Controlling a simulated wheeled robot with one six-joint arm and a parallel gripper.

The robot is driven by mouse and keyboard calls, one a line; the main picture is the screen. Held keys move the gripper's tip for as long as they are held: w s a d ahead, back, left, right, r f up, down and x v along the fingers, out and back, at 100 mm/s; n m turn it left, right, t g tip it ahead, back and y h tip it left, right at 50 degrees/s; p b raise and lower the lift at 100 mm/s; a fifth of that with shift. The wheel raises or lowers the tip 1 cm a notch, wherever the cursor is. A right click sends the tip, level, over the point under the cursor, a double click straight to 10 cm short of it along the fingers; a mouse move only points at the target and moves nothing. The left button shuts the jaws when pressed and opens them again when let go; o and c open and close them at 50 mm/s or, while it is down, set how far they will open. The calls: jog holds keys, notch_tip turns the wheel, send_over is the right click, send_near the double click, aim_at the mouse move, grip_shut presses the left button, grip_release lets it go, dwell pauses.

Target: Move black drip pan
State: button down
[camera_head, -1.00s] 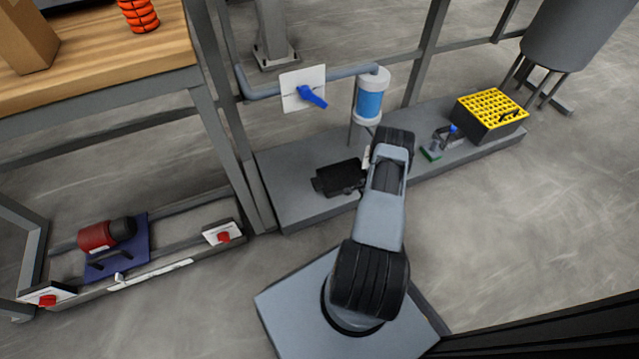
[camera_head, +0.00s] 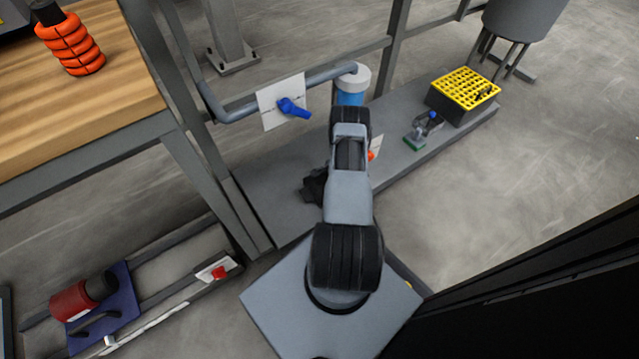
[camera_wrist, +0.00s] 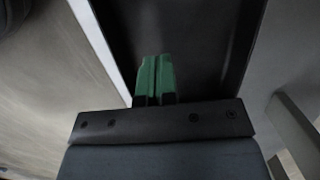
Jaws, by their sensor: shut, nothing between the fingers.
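A black object, which looks like the drip pan (camera_head: 312,186), lies on the grey platform below the blue-and-white cylinder. My arm hides much of it in the head view. In the wrist view, the green fingertips of my gripper (camera_wrist: 155,80) are together with nothing between them. A dark surface (camera_wrist: 205,45) with a raised right edge lies beyond the fingers; I cannot tell for sure whether it is the pan. I cannot tell whether the fingers touch it. In the head view my gripper cannot be made out behind the arm.
The blue-and-white cylinder (camera_head: 350,88) and a pipe with a blue valve handle (camera_head: 293,108) stand above the grey platform (camera_head: 275,190). A yellow-topped crate (camera_head: 464,97) and a small green-based device (camera_head: 420,135) are to the right. A frame leg is left. Open floor lies right.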

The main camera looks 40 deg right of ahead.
aim_at(310, 198)
jog(key=a, duration=0.3)
jog(key=w+a, duration=0.1)
jog(key=a, duration=0.3)
jog(key=a+b, duration=0.1)
jog(key=a, duration=0.2)
jog(key=shift+w+a, duration=0.3)
jog(key=shift+w, duration=0.1)
jog(key=shift+a+f+b, duration=0.3)
jog(key=shift+f+b, duration=0.3)
jog(key=shift+b, duration=0.05)
jog(key=shift+f, duration=0.15)
